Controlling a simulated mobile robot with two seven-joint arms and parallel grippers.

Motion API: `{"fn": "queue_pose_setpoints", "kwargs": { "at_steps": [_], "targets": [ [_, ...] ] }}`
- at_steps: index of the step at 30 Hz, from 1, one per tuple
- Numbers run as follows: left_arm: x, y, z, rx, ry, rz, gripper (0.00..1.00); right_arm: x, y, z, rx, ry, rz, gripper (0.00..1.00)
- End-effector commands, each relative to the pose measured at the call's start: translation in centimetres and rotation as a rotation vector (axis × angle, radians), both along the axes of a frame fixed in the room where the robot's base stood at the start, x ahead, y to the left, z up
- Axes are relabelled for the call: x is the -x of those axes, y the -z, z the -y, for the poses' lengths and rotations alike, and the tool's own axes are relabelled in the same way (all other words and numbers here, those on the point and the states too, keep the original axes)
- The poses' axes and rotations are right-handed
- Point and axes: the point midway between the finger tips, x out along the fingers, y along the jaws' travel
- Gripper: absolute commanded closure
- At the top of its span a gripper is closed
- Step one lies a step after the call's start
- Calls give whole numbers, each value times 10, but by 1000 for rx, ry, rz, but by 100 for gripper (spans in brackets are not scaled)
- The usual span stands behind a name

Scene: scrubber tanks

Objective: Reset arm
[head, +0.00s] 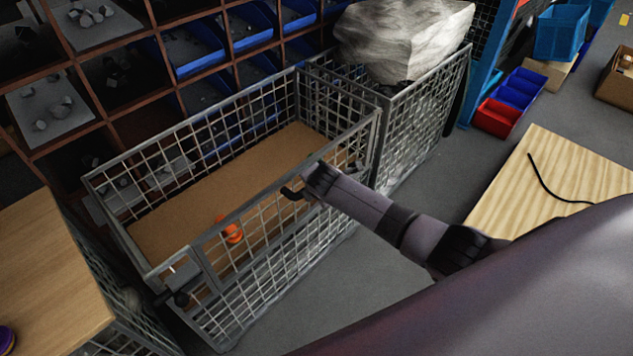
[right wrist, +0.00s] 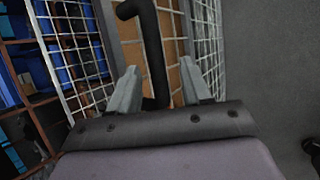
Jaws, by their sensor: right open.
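My right gripper (head: 303,187) reaches in from the right in the head view, at the top front rail of a wire mesh cage (head: 178,270). In the right wrist view my right gripper (right wrist: 159,67) has its two grey fingers spread apart. A black bent bar (right wrist: 147,45) shows between and beyond the fingers. I cannot tell whether the fingers touch it. The cage has a brown floor, and an orange object (head: 230,229) shows through its front mesh. My left gripper is not in view.
A second cage (head: 425,113) holding a grey wrapped bundle (head: 402,38) stands behind. Shelves with blue bins (head: 195,50) line the back. A wooden table (head: 45,275) is at left, a light wood board (head: 555,175) at right. Grey floor is clear between cages and board.

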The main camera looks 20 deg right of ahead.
Motion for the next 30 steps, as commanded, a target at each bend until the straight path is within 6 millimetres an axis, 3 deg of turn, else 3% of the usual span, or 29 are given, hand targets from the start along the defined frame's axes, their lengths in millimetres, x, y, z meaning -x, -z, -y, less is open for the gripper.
{"fn": "queue_pose_setpoints", "kwargs": {
  "at_steps": [20, 26, 30],
  "targets": [
    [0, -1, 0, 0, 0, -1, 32, 4, 0, -1, -6, 5, -4, 52],
    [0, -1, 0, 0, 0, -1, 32, 33, 10, -20, -113, 83, -23, 52],
    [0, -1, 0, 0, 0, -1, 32, 73, 16, -39, -259, 213, -51, 52]
  ]
}}
